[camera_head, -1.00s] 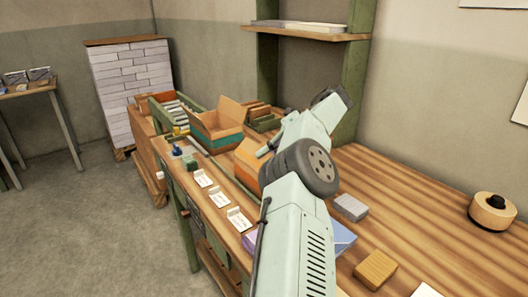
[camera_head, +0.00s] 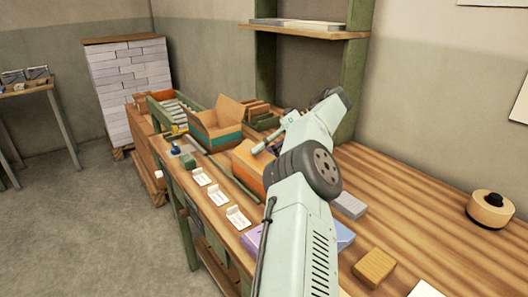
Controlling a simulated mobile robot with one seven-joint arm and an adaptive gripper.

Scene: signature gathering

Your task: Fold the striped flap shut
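An open cardboard box (camera_head: 222,145) with a teal band stands on the far part of the bench. Its flaps stand up, with one large flap (camera_head: 236,110) at the back. I cannot make out which flap is striped at this size. My gripper (camera_head: 260,147) is at the end of my arm, right of the box and above an orange block-like thing (camera_head: 247,168). It appears apart from the box. My arm hides part of the bench behind it, and the fingers are too small to tell open from shut.
White cards (camera_head: 219,194) lie along the bench's left edge. A grey block (camera_head: 349,205), a wooden block (camera_head: 374,268) and a round tan object (camera_head: 491,209) are on the right. A roller conveyor (camera_head: 172,110) is beyond the box. A shelf post (camera_head: 357,75) stands behind my arm.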

